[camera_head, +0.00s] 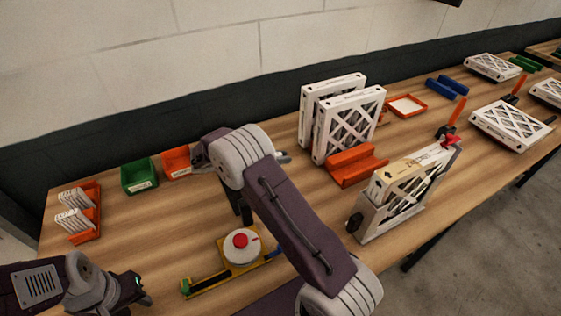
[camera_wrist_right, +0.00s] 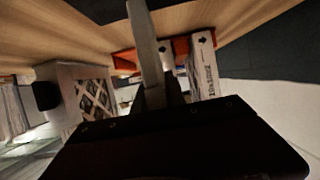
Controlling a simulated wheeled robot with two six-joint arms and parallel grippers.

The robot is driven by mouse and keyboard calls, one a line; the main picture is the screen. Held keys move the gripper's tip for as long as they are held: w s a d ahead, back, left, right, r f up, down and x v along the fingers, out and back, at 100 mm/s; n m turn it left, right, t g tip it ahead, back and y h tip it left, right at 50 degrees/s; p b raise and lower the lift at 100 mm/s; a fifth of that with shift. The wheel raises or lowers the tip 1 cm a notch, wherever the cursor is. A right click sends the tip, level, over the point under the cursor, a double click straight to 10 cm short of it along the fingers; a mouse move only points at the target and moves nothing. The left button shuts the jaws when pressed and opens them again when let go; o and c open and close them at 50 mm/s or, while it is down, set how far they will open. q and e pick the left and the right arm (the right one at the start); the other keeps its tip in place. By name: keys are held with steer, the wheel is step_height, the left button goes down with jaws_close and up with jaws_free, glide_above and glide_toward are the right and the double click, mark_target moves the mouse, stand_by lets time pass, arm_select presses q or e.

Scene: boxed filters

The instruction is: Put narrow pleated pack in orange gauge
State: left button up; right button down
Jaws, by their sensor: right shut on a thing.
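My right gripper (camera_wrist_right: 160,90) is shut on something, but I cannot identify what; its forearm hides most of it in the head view. A pale narrow strip (camera_wrist_right: 148,45) crosses the wrist view at the fingers; I cannot tell if it is a finger or the held thing. White pleated packs (camera_head: 74,198) stand in an orange rack (camera_head: 88,236) at the table's left. An orange slotted block (camera_head: 357,166), possibly the gauge, lies before two large boxed filters (camera_head: 345,122). My left gripper (camera_head: 138,288) is low at the left, its jaws unclear.
A green bin (camera_head: 139,176) and an orange bin (camera_head: 177,162) stand at the back left. A yellow fixture (camera_head: 190,289) with a white round part (camera_head: 241,247) lies in front. A grey stand (camera_head: 372,230) holds a filter upright at right. Bare wood lies between the rack and the fixture.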

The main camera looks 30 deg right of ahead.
steer(key=shift+f, duration=0.95)
steer(key=shift+f, duration=0.15)
steer(key=c, duration=1.4)
jaws_free()
steer(key=shift+o, duration=0.2)
